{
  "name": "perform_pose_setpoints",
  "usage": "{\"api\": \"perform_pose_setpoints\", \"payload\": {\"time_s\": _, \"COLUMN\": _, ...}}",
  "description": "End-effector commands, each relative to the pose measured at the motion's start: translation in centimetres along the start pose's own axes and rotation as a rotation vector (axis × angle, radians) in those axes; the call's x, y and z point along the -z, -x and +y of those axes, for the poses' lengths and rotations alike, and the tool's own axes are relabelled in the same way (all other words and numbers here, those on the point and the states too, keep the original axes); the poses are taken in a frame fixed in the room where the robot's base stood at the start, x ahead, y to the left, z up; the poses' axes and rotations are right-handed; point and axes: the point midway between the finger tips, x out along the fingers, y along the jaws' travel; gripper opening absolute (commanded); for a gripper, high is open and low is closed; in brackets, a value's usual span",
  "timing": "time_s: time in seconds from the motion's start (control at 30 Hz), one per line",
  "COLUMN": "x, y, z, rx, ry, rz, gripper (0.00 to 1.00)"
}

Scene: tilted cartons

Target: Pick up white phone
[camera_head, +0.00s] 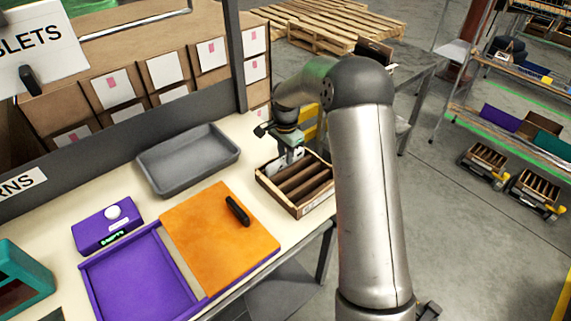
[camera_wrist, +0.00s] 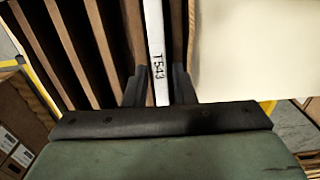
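The white phone (camera_wrist: 157,45) stands on edge in a slot of the slotted wooden box, its narrow side marked "T543" facing the wrist camera. My gripper (camera_wrist: 160,85) has one dark finger on each side of this edge, close against it, and appears shut on the phone. In the head view my gripper (camera_head: 291,156) points down at the back left part of the wooden box (camera_head: 318,208). Only a small pale part of the phone shows there. Its lower part is hidden in the slot.
A grey tray (camera_head: 188,182) lies left of the box. An orange board (camera_head: 205,245) with a black object (camera_head: 238,211) lies in front, beside a purple tray (camera_head: 140,280) and purple device (camera_head: 107,225). Wooden dividers (camera_wrist: 70,50) stand close beside my gripper.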

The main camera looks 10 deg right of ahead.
Motion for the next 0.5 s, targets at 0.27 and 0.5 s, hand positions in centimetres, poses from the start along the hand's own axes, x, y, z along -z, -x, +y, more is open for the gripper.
{"api": "perform_pose_setpoints", "payload": {"time_s": 0.27, "x": 0.00, "y": 0.07, "z": -0.03, "rx": 0.001, "ry": 0.000, "rz": 0.000, "gripper": 0.00}}
{"api": "perform_pose_setpoints", "payload": {"time_s": 0.5, "x": 0.00, "y": 0.43, "z": -0.06, "rx": 0.002, "ry": 0.000, "rz": 0.001, "gripper": 0.00}}
